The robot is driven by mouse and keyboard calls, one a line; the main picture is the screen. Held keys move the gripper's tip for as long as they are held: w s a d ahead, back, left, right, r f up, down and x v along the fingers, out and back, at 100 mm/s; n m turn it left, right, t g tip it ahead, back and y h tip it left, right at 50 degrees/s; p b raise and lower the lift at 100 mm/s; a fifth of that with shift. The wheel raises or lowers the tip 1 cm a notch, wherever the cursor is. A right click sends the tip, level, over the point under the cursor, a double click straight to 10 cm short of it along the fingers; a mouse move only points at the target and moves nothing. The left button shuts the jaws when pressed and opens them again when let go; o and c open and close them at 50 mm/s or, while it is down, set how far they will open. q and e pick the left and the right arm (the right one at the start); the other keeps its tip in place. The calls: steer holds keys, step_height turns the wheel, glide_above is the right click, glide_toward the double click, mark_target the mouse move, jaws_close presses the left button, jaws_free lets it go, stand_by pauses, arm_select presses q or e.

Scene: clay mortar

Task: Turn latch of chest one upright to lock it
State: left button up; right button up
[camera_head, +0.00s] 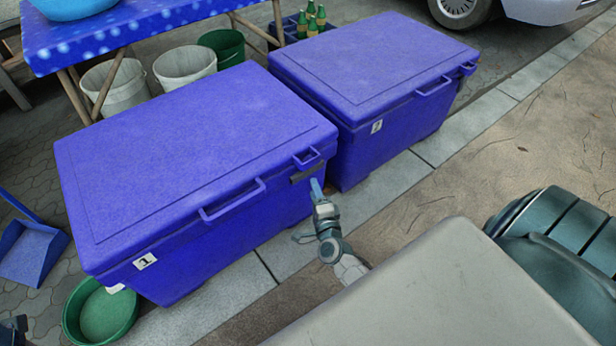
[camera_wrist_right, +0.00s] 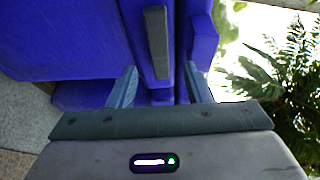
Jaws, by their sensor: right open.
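Chest one (camera_head: 185,150) is the blue lidded chest on the left with a "1" label. Its lid is closed. Its latch (camera_head: 308,173) is a dark grey bar at the right end of the front, lying roughly along the lid edge. In the right wrist view the latch (camera_wrist_right: 157,42) lies ahead, in line with the space between the fingers. My right gripper (camera_head: 317,188) is just in front of the latch, open; its two fingers (camera_wrist_right: 162,88) stand apart, with nothing held. Whether they touch the chest cannot be told. My left gripper is not identifiable.
A second blue chest (camera_head: 375,65) stands close on the right. A green basin (camera_head: 104,314) and blue dustpan (camera_head: 33,252) lie at left. Buckets (camera_head: 185,66) and a table (camera_head: 140,22) stand behind.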

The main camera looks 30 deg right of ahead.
mark_target(308, 174)
steer(key=x, duration=0.6)
steer(key=shift+w+b, duration=0.2)
steer(key=shift+b, duration=0.1)
steer(key=shift+c, duration=0.3)
steer(key=shift+f, duration=0.1)
steer(key=c, duration=0.9)
